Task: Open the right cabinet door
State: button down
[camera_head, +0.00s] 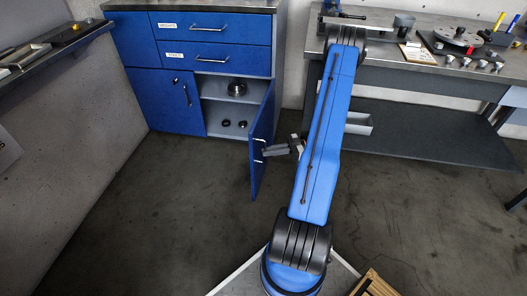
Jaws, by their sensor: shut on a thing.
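The blue right cabinet door (261,165) stands open, swung out toward me from the blue cabinet, and shows nearly edge-on. My gripper (266,151) is at the door's handle and is shut on it; the handle itself is mostly hidden by the jaws. The open compartment (212,88) shows a grey inside with a shelf. A dark round part (237,88) stands on the shelf, and two small dark rings (226,123) lie on the compartment floor.
The left cabinet door (177,101) is shut, and two labelled drawers (208,53) above are shut. A grey workbench (385,65) with tools and a disc stands at the right. A shelf (50,50) runs along the left wall. The floor left of the door is clear.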

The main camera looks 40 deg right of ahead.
jog(key=shift+d+r, duration=0.1)
jog(key=shift+d, duration=0.2)
jog(key=c, duration=1.8)
grip_release()
jog(key=shift+c, duration=0.2)
jog(key=v, duration=1.7)
jog(key=shift+d, duration=0.15)
